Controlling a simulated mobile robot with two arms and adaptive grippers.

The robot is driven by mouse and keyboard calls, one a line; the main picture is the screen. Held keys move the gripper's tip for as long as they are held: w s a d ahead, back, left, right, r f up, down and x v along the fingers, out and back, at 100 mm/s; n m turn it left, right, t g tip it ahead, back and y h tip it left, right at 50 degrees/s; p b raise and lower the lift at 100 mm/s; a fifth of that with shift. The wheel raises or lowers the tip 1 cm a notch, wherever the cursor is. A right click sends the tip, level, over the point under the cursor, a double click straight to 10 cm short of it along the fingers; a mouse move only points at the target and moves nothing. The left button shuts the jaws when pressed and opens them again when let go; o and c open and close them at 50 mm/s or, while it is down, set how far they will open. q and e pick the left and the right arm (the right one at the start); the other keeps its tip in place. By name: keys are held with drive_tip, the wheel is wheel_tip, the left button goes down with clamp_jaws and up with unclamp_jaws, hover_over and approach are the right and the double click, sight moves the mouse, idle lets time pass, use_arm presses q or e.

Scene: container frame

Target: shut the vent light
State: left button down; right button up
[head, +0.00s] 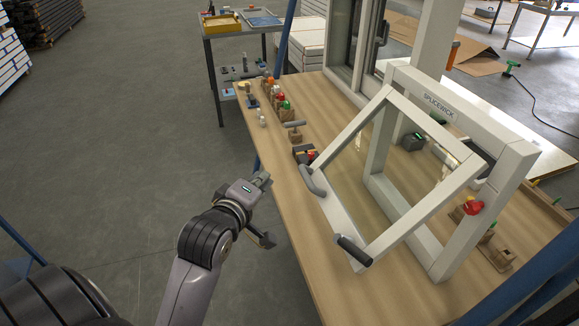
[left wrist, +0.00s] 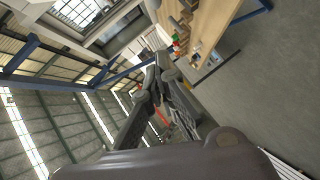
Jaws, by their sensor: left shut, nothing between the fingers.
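The vent light (head: 437,205) is a pale grey glazed sash in a standing outer frame (head: 520,165) marked SPLICEWICK, on the wooden bench. It stands open, tilted out of the frame toward my side. A grey curved handle (head: 311,181) and a dark bar handle (head: 354,250) are on its near lower rail. My left gripper (head: 265,180) is beside the bench's left edge, left of the sash and apart from it. It is shut and empty; its fingers also show in the left wrist view (left wrist: 158,68). My right gripper is not in view.
The bench (head: 290,225) carries small wooden blocks with coloured parts (head: 286,107) along its left edge. A larger window (head: 352,50) stands behind. The floor left of the bench is clear.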

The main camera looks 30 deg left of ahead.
use_arm(q)
drive_tip(key=d+f+p+x, duration=0.1)
drive_tip(key=d+x, duration=0.1)
drive_tip(key=x, duration=0.9)
drive_tip(key=shift+w+d+p, duration=0.25)
drive_tip(key=shift+w+p, duration=0.15)
drive_tip(key=shift+f, duration=0.1)
